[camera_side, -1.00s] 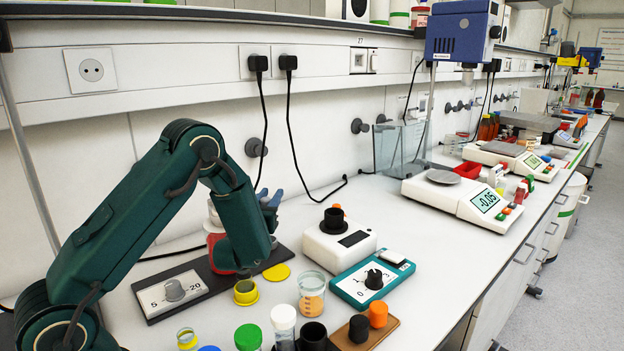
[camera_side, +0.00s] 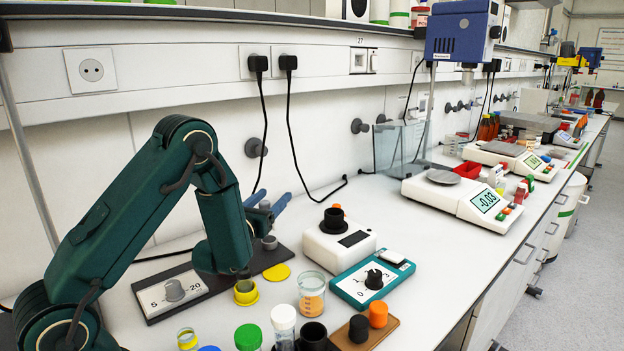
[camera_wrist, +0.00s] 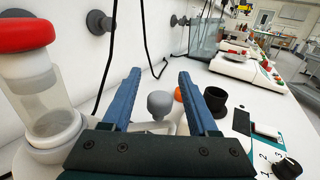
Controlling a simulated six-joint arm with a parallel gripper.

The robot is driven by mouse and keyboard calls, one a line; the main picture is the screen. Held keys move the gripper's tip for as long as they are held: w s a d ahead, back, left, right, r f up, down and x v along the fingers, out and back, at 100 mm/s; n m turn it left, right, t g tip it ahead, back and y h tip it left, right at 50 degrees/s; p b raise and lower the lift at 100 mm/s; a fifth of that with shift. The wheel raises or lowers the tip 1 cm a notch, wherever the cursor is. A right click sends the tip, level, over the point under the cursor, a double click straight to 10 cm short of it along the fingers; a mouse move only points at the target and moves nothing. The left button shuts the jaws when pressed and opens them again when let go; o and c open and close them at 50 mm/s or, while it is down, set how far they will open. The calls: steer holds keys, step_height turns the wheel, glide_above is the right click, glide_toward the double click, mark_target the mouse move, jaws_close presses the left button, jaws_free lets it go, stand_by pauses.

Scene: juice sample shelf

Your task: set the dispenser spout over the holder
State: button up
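The dispenser, with a red cap, shows at left in the wrist view (camera_wrist: 35,70); my arm hides most of it in the side view. A grey ball-topped knob (camera_wrist: 160,105), seemingly its spout part, stands between my fingers with space either side. A grey knob (camera_side: 268,242) also shows right of my arm. My gripper (camera_side: 273,203) is open, its blue fingers (camera_wrist: 159,74) pointing away from the wrist. A black cup-shaped holder (camera_side: 333,218) sits on a white instrument (camera_side: 338,243). A yellow ring-shaped cup (camera_side: 246,293) stands under my arm; I cannot tell which is meant.
A dark base with a dial (camera_side: 173,291) lies under my arm. A teal dial box (camera_side: 372,281), a beaker (camera_side: 311,295) and several jars stand in front. A yellow disc (camera_side: 277,272) lies beside the base. Black cables hang on the wall behind.

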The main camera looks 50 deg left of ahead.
steer(key=shift+f, duration=0.1)
steer(key=shift+v, duration=2.6)
